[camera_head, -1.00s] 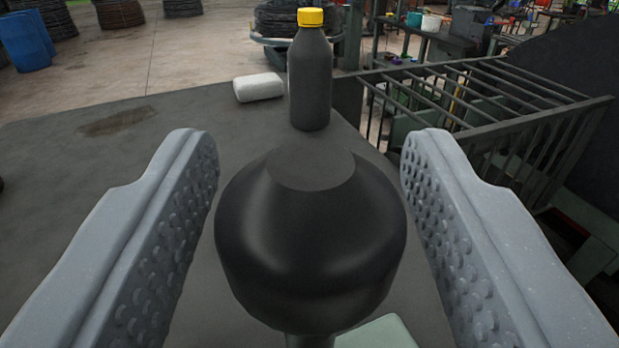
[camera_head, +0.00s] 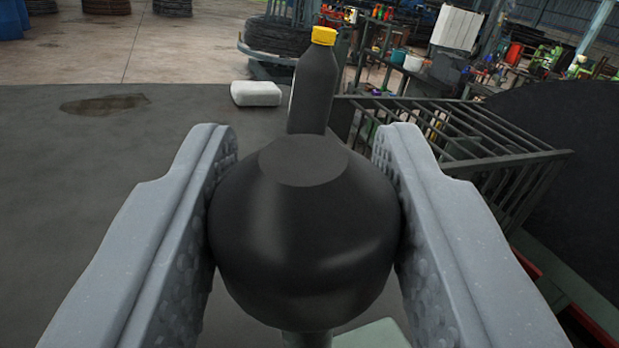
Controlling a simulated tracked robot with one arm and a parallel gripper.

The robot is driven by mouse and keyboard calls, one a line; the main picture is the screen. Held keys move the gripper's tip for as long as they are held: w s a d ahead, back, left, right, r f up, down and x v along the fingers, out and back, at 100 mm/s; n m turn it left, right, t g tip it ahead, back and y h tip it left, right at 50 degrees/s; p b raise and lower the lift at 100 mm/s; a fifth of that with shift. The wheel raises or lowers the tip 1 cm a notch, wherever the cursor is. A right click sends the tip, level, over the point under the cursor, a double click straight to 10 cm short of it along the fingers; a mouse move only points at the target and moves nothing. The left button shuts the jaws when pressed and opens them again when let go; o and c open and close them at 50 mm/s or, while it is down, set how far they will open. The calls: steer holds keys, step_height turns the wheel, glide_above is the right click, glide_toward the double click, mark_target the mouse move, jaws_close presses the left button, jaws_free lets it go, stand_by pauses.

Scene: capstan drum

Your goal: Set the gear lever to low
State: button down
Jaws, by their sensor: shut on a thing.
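The gear lever's black rounded knob (camera_head: 305,235) with a flat top fills the middle of the head camera view. A short piece of its shaft (camera_head: 306,340) shows below it at the bottom edge. My gripper (camera_head: 305,190) is shut on the knob, one grey studded finger against each side. The lever's base, its slot and any low mark are hidden or out of view, so I cannot tell which position it is in.
A dark bottle with a yellow cap (camera_head: 316,85) stands behind the knob on the grey surface (camera_head: 110,220). A white block (camera_head: 257,93) lies left of the bottle. A dark metal railing (camera_head: 470,140) stands to the right. A pale green piece (camera_head: 372,335) shows at the bottom.

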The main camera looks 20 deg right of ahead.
steer(key=a+n, duration=0.1)
steer(key=a+f+n+t+p, duration=0.1)
steer(key=a, duration=0.1)
steer(key=a+f+n, duration=0.1)
steer(key=a, duration=0.1)
steer(key=shift+s+n, duration=0.25)
steer(key=shift+n, duration=0.15)
steer(key=shift+f, duration=0.1)
steer(key=c, duration=1)
jaws_free()
steer(key=shift+a, duration=0.15)
steer(key=shift+o, duration=0.2)
steer(key=shift+s+t, duration=0.1)
steer(key=shift+t, duration=0.2)
steer(key=b+v, duration=0.1)
steer(key=v, duration=1.2)
steer(key=shift+s+b, duration=0.35)
